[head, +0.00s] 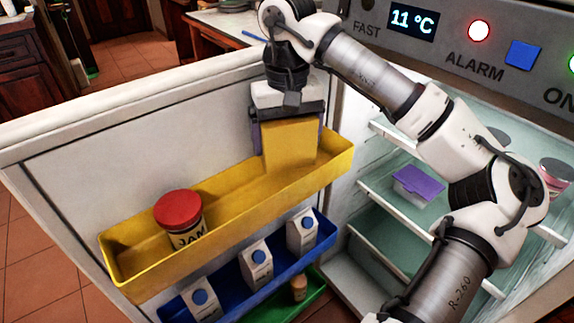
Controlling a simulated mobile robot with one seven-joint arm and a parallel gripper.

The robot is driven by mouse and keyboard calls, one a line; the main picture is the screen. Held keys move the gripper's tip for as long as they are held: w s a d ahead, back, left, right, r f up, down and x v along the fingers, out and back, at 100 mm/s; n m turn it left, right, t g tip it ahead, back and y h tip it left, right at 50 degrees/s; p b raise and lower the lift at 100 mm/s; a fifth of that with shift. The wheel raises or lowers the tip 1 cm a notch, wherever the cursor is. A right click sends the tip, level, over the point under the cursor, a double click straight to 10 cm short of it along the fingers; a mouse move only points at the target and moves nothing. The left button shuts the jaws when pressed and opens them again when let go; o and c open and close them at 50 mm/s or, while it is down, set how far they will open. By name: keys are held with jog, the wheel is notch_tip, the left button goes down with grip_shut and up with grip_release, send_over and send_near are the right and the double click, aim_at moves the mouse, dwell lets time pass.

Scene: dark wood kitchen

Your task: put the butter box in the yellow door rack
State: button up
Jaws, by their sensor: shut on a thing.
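The butter box (290,146) is a plain yellow block in the head view. My gripper (287,128) points down and is shut on its upper part. The box is upright over the right end of the yellow door rack (140,273), and its lower part appears within the rack's walls. I cannot tell whether its bottom touches the rack floor. A jam jar (187,237) with a red lid stands in the left part of the same rack.
Below are a blue rack (232,300) with several white cartons and a green rack (270,310) with a small brown item. The open fridge door (120,160) is at left. Fridge shelves (385,196) at right hold a purple-lidded tub (418,184). The yellow rack's middle is clear.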

aim_at(287, 163)
jog(key=shift+f, duration=3.05)
jog(key=shift+f, duration=0.1)
jog(key=shift+f+b, duration=0.15)
jog(key=shift+b, duration=0.25)
jog(key=o, duration=0.9)
jog(key=shift+c, duration=0.2)
notch_tip(287, 163, up, 12)
jog(key=shift+r+p, duration=0.25)
jog(key=shift+p, duration=0.6)
